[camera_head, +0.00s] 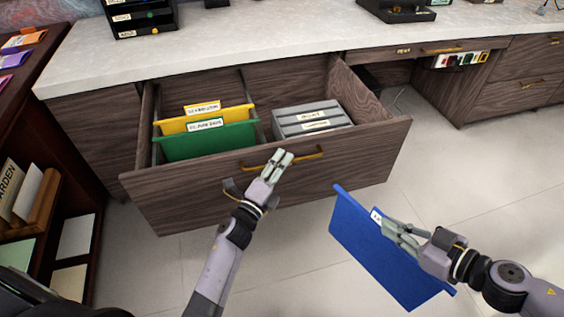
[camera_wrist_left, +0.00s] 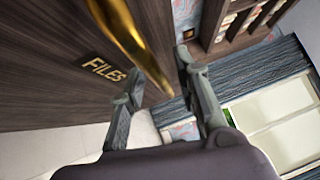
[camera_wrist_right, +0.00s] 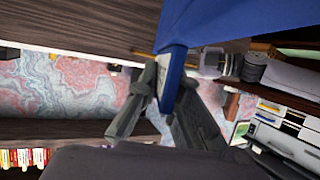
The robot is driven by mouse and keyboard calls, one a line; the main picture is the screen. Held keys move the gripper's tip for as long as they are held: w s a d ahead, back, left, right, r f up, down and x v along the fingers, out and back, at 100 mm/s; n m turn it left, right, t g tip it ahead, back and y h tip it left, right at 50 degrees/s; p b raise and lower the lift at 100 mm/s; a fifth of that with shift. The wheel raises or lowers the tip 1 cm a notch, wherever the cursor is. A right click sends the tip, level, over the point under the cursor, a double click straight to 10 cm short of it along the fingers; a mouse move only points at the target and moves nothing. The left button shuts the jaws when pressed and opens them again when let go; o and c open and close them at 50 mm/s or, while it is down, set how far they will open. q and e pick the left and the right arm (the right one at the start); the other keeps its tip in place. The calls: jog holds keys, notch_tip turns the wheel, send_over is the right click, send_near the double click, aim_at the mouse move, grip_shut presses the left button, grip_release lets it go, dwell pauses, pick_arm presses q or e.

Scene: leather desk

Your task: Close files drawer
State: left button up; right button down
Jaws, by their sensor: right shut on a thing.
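The files drawer (camera_head: 340,187) is a dark wood drawer pulled out from under the desk. It holds a yellow folder (camera_head: 200,118), a green folder (camera_head: 205,143) and grey boxes (camera_head: 312,120). Its brass handle (camera_head: 305,156) is on the front panel; in the left wrist view the handle (camera_wrist_left: 128,35) is close, beside a FILES label (camera_wrist_left: 103,69). My left gripper (camera_head: 275,163) is at the left part of the handle, its fingers (camera_wrist_left: 163,75) apart; I cannot tell if they touch it. My right gripper (camera_head: 385,229) is shut on a blue folder (camera_head: 375,250), tilted in front of the drawer.
The light desk top (camera_head: 230,45) is above the drawer, with a black organizer (camera_head: 140,15) on it. A dark shelf (camera_head: 75,180) stands at the left. Another desk drawer (camera_head: 530,58) is at the right. Pale floor tiles (camera_head: 465,170) are clear at the right.

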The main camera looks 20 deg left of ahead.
pick_arm(q)
jog(key=shift+w+d, duration=0.1)
jog(key=shift+w, duration=0.15)
jog(key=shift+c, duration=0.4)
grip_shut()
dwell(0.4)
